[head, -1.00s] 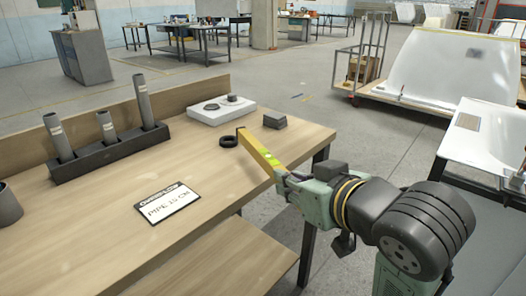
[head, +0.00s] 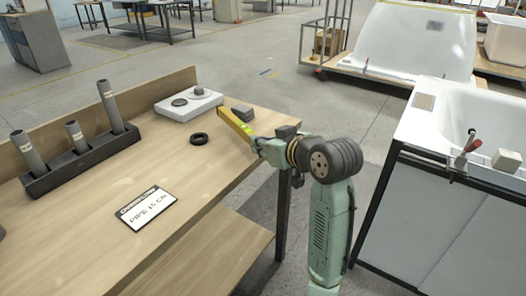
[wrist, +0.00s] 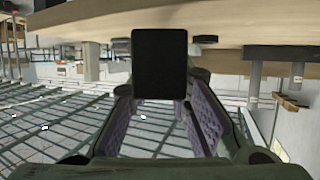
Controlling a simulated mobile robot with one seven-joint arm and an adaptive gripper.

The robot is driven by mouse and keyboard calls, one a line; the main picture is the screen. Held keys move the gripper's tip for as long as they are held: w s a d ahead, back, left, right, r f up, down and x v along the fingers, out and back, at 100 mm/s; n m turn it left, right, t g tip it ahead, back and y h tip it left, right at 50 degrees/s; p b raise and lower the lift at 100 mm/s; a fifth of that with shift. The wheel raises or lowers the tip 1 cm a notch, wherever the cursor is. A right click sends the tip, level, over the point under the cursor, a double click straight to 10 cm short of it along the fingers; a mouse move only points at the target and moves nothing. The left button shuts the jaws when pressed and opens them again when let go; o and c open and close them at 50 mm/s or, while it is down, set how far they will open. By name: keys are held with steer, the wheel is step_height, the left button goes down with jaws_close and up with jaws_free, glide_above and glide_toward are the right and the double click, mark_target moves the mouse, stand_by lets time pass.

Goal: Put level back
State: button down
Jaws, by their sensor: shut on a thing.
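The yellow level (head: 236,127) is a long bar held in my gripper (head: 256,144), over the right edge of the wooden workbench in the head view. Its far end points up and left, between a black ring and a small grey block. I cannot tell whether it touches the bench top. In the wrist view, the level's dark end (wrist: 160,65) sits between the two purple-padded fingers of my gripper (wrist: 160,92), which is shut on it. The bench shows upside down there.
The workbench (head: 190,195) carries a black ring (head: 199,138), a grey block (head: 242,113), a white box (head: 188,104), a pipe rack (head: 80,163) and a "PIPE 15 CM" sign (head: 147,208).

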steer(key=shift+w+f, duration=0.15)
steer(key=shift+f, duration=1.55)
steer(key=shift+f, duration=0.1)
steer(key=shift+f, duration=0.15)
steer(key=c, duration=1.5)
jaws_free()
steer(key=shift+r, duration=0.2)
steer(key=v, duration=1.2)
steer(key=shift+b, duration=0.3)
